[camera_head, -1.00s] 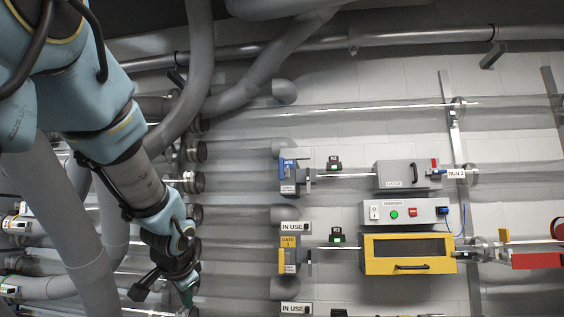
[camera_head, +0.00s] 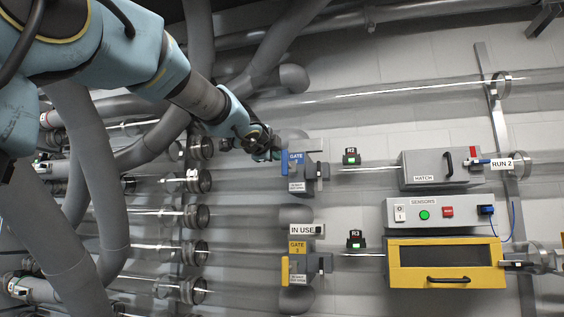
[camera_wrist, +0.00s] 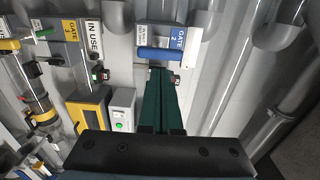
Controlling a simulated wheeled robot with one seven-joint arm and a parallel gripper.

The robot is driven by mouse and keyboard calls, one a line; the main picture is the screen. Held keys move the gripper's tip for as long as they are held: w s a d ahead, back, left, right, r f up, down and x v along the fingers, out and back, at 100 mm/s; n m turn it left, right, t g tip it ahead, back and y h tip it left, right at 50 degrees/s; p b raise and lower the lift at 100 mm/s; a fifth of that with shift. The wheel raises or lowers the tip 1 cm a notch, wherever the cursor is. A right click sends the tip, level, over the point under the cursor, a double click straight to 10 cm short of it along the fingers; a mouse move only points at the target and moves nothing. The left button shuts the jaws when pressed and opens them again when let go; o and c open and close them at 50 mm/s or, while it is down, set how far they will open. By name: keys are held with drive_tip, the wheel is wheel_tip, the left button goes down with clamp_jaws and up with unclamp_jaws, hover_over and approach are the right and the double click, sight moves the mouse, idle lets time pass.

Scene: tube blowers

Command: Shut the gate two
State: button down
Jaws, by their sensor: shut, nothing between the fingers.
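Gate two is the unit with a blue plate marked GATE (camera_head: 297,158) on the upper clear tube in the head view. In the wrist view its label reads GATE 2 (camera_wrist: 178,39), with a blue bar (camera_wrist: 160,54) along it. My gripper (camera_head: 276,152) is just left of the gate in the head view. In the wrist view its green fingers (camera_wrist: 158,72) are together and empty, their tips close to the blue bar. I cannot tell whether they touch it. Whether the gate's plate is in or out of the tube is unclear.
Gate three (camera_head: 298,248), with yellow parts and an IN USE sign (camera_head: 306,230), is below. To the right are a grey hatch box (camera_head: 425,168), a sensors panel (camera_head: 410,215) and a yellow-framed box (camera_head: 400,282). Thick grey hoses (camera_head: 88,160) hang at the left.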

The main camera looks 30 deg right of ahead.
approach(291, 165)
drive_tip(key=shift+w+f+p, duration=0.2)
drive_tip(key=shift+w+p, duration=0.1)
drive_tip(key=shift+p, duration=0.15)
drive_tip(key=shift+d, duration=0.1)
drive_tip(key=p+x, duration=0.4)
drive_tip(key=x, duration=0.5)
drive_tip(key=shift+w+d+r, duration=0.1)
drive_tip(key=shift+w, duration=0.05)
drive_tip(key=shift+r, duration=0.15)
